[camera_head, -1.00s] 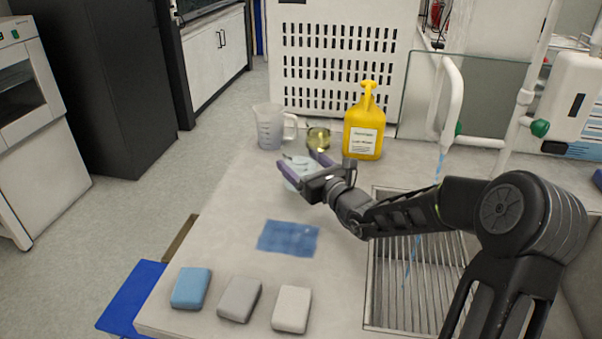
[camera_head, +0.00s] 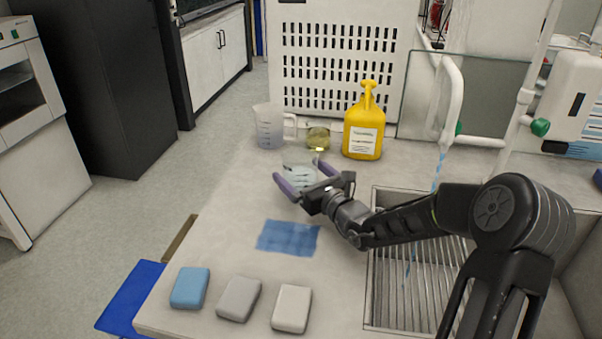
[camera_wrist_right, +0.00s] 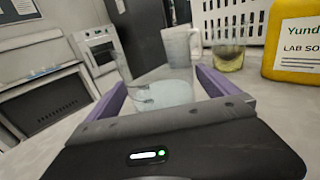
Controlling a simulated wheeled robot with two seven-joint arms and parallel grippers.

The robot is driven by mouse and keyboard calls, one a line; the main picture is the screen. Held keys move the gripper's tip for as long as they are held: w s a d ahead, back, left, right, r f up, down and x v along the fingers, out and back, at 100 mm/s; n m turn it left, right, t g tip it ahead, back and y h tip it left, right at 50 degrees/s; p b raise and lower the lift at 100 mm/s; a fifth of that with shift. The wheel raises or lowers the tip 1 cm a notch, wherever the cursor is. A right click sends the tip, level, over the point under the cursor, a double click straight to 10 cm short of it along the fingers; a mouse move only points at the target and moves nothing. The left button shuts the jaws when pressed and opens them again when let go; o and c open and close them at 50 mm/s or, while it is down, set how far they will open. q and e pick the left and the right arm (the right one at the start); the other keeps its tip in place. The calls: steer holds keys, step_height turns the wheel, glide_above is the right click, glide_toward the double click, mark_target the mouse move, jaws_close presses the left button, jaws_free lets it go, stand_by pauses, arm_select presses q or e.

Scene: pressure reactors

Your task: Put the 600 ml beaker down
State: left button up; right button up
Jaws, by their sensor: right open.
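The clear glass beaker (camera_head: 299,172) stands upright on the counter, and it also shows in the right wrist view (camera_wrist_right: 160,93) with pale liquid or a pale base low in it. My right gripper (camera_head: 299,171) is open, with one purple finger on each side of the beaker; in the right wrist view (camera_wrist_right: 160,85) its fingers show spread apart at the beaker's lower part. I cannot tell whether a finger still touches the glass. The beaker's near lower side is partly hidden by the gripper. My left gripper is not in view.
A blue cloth (camera_head: 288,237) and several sponges (camera_head: 238,298) lie nearer. A sink (camera_head: 415,285) with running water is at right.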

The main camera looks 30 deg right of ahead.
steer(key=shift+s+r, duration=0.1)
steer(key=shift+s, duration=0.05)
steer(key=shift+s+d, duration=0.1)
steer(key=shift+s, duration=0.25)
steer(key=s, duration=0.3)
steer(key=s+d, duration=0.1)
steer(key=s, duration=0.7)
steer(key=shift+d, duration=0.25)
